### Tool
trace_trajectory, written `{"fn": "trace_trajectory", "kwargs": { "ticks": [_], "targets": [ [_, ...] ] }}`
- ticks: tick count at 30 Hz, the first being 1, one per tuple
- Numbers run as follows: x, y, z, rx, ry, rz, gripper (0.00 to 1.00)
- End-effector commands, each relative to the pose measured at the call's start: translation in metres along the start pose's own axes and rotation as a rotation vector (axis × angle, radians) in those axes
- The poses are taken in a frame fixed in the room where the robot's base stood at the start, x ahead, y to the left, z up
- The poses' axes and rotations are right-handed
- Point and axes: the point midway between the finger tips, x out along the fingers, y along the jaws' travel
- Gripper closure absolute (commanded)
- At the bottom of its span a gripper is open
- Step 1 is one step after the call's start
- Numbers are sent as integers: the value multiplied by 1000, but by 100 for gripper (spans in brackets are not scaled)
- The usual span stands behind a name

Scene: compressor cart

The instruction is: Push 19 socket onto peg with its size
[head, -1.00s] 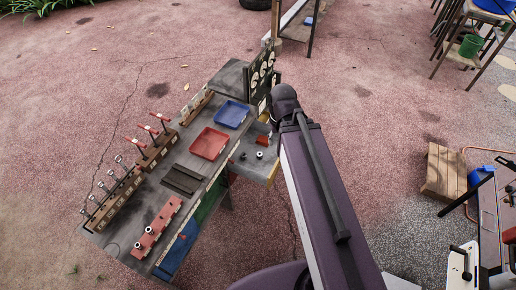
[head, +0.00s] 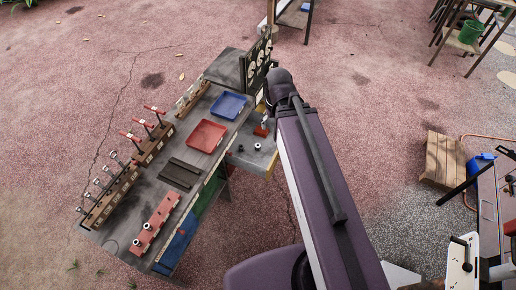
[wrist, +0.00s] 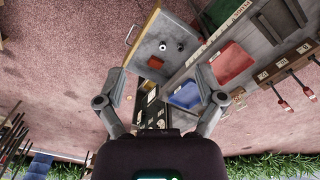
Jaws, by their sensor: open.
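A side shelf (head: 256,160) on the cart holds two small sockets, a silver one (head: 257,147) and a darker one (head: 241,148). In the wrist view the silver socket (wrist: 180,47) and the darker one (wrist: 162,46) stand apart on the shelf. Their size marks are too small to read. A red peg rail (head: 156,222) lies at the cart's near end, with a few silver pieces on it. My gripper (wrist: 162,82) is open and empty in the wrist view, with its fingers spread below the shelf in the picture. My arm hides it in the head view.
The cart top (head: 183,203) carries a red tray (head: 206,136), a blue tray (head: 229,106), dark bars (head: 180,173) and racks of upright tools (head: 111,195). A gauge panel (head: 257,62) rises at the far end. Open paving lies left of the cart.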

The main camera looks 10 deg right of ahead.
Motion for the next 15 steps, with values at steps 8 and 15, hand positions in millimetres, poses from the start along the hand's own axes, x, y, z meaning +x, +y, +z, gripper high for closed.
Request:
{"fn": "trace_trajectory", "kwargs": {
  "ticks": [8,15],
  "targets": [
    [43,1,-26,-74,8,-10,11],
    [90,2,-57,-173,20,-22,11]
  ]
}}
